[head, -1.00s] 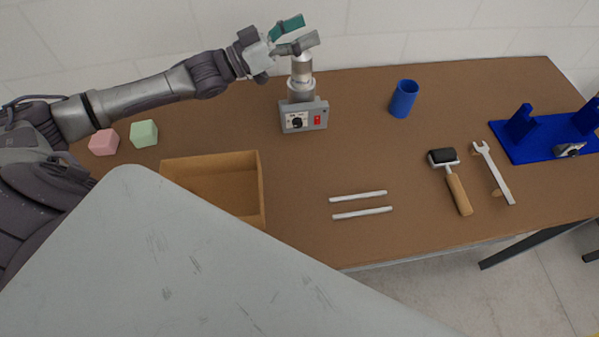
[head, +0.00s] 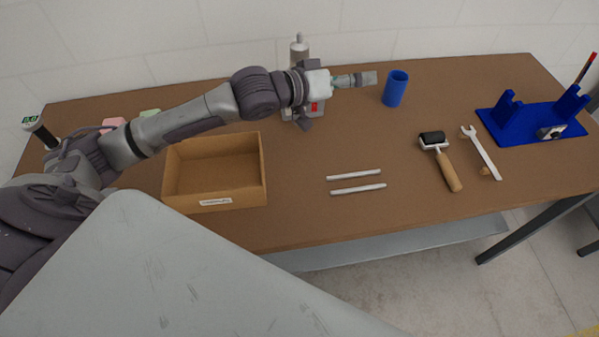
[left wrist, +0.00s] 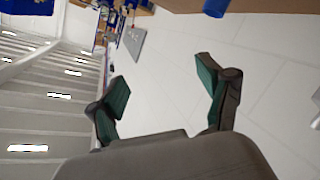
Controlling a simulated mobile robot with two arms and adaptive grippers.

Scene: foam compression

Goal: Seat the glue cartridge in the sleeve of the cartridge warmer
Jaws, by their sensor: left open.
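The glue cartridge (head: 299,52) stands upright at the cartridge warmer in the head view, its pale nozzle pointing up. The warmer (head: 317,107) is a grey box with a red switch, partly covered by my left wrist. The sleeve and the cartridge's lower part are hidden behind my arm, so I cannot tell how deep the cartridge sits. My left gripper (head: 362,79) is to the right of the cartridge, apart from it, pointing right toward the blue cup. In the left wrist view its green-padded fingers (left wrist: 165,92) are spread with nothing between them. My right gripper is not in view.
A blue cup (head: 396,89) stands just right of my left gripper. An open cardboard box (head: 214,193), two white rods (head: 355,182), a roller (head: 441,160), a wrench (head: 482,152) and a blue stand (head: 525,128) are on the brown table. Pink and green blocks sit behind my arm.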

